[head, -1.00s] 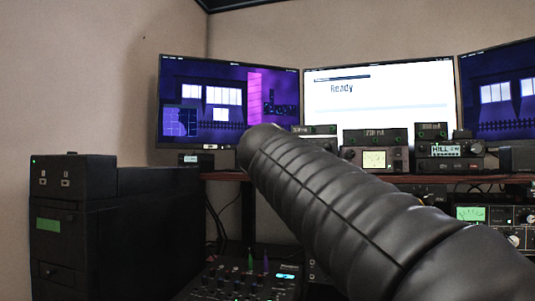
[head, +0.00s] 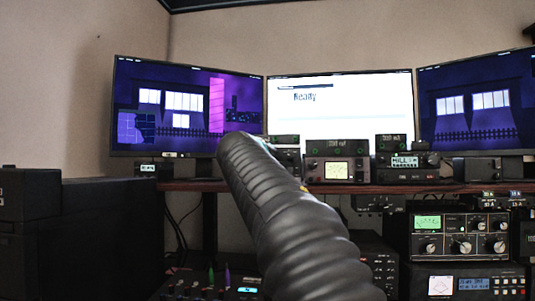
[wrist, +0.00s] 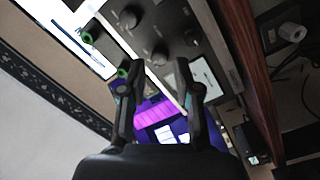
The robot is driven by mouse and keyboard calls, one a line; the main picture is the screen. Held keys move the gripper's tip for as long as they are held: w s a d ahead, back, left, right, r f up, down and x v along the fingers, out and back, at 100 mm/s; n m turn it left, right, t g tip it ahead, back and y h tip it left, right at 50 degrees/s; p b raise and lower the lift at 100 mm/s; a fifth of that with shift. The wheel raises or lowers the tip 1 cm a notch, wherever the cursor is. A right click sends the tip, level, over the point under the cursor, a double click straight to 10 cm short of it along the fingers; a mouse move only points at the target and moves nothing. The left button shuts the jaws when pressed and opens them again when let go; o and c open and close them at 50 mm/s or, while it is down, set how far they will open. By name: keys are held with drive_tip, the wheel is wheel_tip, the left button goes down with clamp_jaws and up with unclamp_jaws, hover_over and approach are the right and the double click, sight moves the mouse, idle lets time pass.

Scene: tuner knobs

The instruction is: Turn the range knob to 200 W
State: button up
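A dark tuner-like unit (head: 458,236) with a green-lit meter (head: 427,222) and a row of pale-faced knobs (head: 461,247) stands under the shelf at the right in the head view. Its labels are too small to read, so I cannot tell which is the range knob. My black ribbed arm crosses the middle of the head view and hides its own gripper there. In the wrist view my gripper (wrist: 152,70) has its two fingers apart with nothing between them. Beyond the fingertips is a dark panel with round knobs (wrist: 160,55); I cannot tell if it is the tuner.
Three monitors (head: 340,110) stand behind a brown shelf (head: 230,186) bearing small radios (head: 338,171). A mixer-like box (head: 215,284) sits low in front. A black cabinet (head: 95,240) fills the left. Another unit with a screen (head: 465,281) lies below the tuner.

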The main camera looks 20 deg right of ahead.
drive_tip(key=shift+p+x, duration=0.35)
drive_tip(key=shift+x, duration=1.05)
clamp_jaws()
drive_tip(key=shift+f+m+b, duration=0.1)
drive_tip(key=shift+m+b, duration=0.2)
drive_tip(key=shift+m+y+b, duration=0.3)
drive_tip(key=shift+m+b, duration=1.05)
drive_tip(key=shift+m, duration=2.15)
